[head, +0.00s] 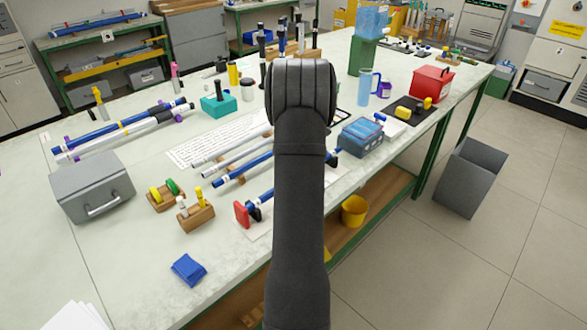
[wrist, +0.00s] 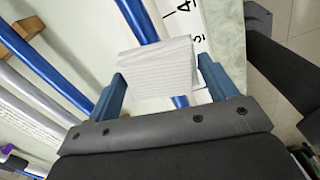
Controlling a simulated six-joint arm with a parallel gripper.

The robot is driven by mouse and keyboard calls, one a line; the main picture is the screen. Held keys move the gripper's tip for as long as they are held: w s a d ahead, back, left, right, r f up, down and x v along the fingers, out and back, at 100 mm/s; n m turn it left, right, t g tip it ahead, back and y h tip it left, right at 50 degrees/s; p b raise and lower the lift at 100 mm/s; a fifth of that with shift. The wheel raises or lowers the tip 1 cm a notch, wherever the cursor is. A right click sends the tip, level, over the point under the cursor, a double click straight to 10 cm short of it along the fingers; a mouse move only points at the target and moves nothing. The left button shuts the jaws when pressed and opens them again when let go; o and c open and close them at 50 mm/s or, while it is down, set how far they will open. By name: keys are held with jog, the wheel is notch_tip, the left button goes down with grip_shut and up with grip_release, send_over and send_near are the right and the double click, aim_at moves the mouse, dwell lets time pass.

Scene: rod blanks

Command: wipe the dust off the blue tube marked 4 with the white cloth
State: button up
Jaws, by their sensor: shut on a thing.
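My gripper (wrist: 161,72) is shut on the white cloth (wrist: 160,62), a folded, ridged pad held between two blue fingers in the wrist view. The cloth lies across a blue tube (wrist: 139,20) and hides part of it. A short piece of the tube shows again below the cloth. Whether the cloth presses on the tube cannot be told. A white strip printed 4 and 3 (wrist: 188,22) lies beside this tube. In the head view a blue tube (head: 264,199) runs from a red clamp under my arm, which hides my gripper and the cloth. Dust cannot be made out.
Another blue tube (wrist: 45,63) and silver tubes lie parallel to the left in the wrist view. In the head view, a blue box (head: 362,138) stands right of my arm, wooden blocks (head: 196,214) and a grey toolbox (head: 92,187) to the left.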

jog(key=shift+w+d, duration=1.95)
jog(key=shift+s+a, duration=4.95)
jog(key=shift+w+d, duration=4.95)
jog(key=shift+w, duration=0.05)
jog(key=shift+s+a, duration=4.9)
notch_tip(320, 180, up, 8)
jog(key=shift+s+r, duration=0.1)
